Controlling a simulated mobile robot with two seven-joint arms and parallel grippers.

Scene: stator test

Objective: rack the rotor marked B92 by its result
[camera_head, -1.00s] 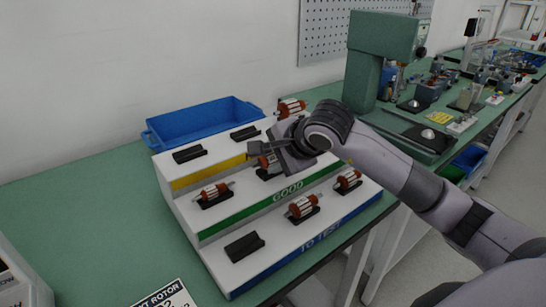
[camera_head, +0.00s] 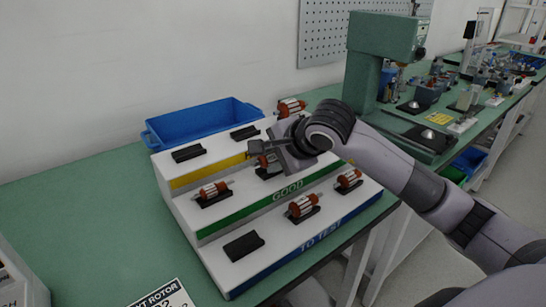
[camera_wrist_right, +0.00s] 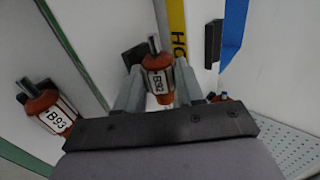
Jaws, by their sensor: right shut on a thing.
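The rotor marked B92 (camera_wrist_right: 157,82), orange-red with a white label and steel shaft, is between the fingers of my right gripper (camera_wrist_right: 157,95) in the right wrist view. In the head view my right gripper (camera_head: 262,153) is shut on this rotor (camera_head: 268,162), at the middle of the GOOD tier of the white stepped rack (camera_head: 215,258). A dark cradle (camera_head: 268,173) shows just under the rotor; I cannot tell whether they touch. Rotor B93 (camera_wrist_right: 50,112) lies to the left in the wrist view. My left gripper is out of view.
The GOOD tier's left cradle holds a rotor (camera_head: 213,191). The TO TEST tier holds rotors (camera_head: 302,206) and (camera_head: 348,178), with an empty cradle (camera_head: 243,246). The yellow-striped top tier has empty cradles (camera_head: 188,153) and (camera_head: 244,132) and one rotor (camera_head: 290,107). A blue bin (camera_head: 200,121) stands behind.

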